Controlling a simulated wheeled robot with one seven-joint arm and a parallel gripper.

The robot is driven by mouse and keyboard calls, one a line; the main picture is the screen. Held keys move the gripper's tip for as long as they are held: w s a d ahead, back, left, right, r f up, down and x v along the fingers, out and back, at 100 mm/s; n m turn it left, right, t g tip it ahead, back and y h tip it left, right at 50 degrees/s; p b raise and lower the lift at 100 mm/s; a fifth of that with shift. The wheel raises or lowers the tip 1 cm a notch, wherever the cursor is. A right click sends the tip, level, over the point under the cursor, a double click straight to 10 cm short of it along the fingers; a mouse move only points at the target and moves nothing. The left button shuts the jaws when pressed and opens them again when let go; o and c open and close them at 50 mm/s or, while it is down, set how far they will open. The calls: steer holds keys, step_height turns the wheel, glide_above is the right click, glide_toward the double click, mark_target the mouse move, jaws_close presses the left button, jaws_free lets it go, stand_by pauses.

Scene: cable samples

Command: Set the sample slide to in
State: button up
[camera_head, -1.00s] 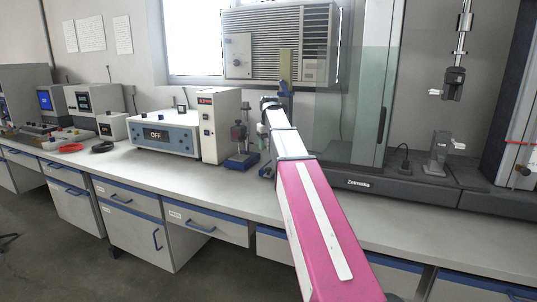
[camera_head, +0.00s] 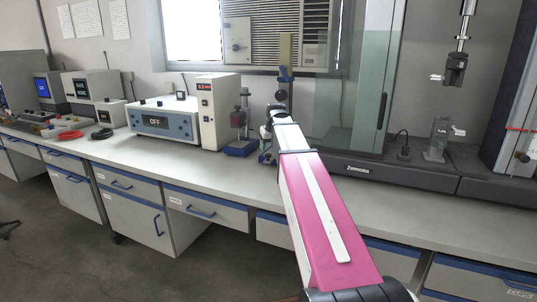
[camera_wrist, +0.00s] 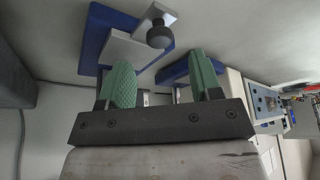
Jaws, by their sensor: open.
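In the wrist view, a grey plate (camera_wrist: 128,47) with a round black knob (camera_wrist: 159,36) sits on a blue base (camera_wrist: 92,45). It looks like the sample slide. My gripper (camera_wrist: 160,80) is open, with two green ribbed fingers apart and nothing between them. The knob appears beyond the gap between the fingertips, without visible contact. In the head view, a small blue-based stand (camera_head: 240,146) is left of my wrist. My fingers and the slide cannot be made out there, and my arm covers part of that area.
A white power unit (camera_head: 163,122) reading OFF and a tall cream box (camera_head: 214,112) stand left of the blue-based stand. A dark-based machine with a glass panel (camera_head: 374,80) stands close on the right. The bench front (camera_head: 215,178) is clear.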

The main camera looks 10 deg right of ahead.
mark_target(269, 155)
steer(key=shift+x, duration=2.4)
jaws_close()
steer(key=w+d, duration=0.2)
steer(key=w, duration=0.1)
steer(key=shift+w+d, duration=0.1)
steer(key=shift+w, duration=0.1)
jaws_free()
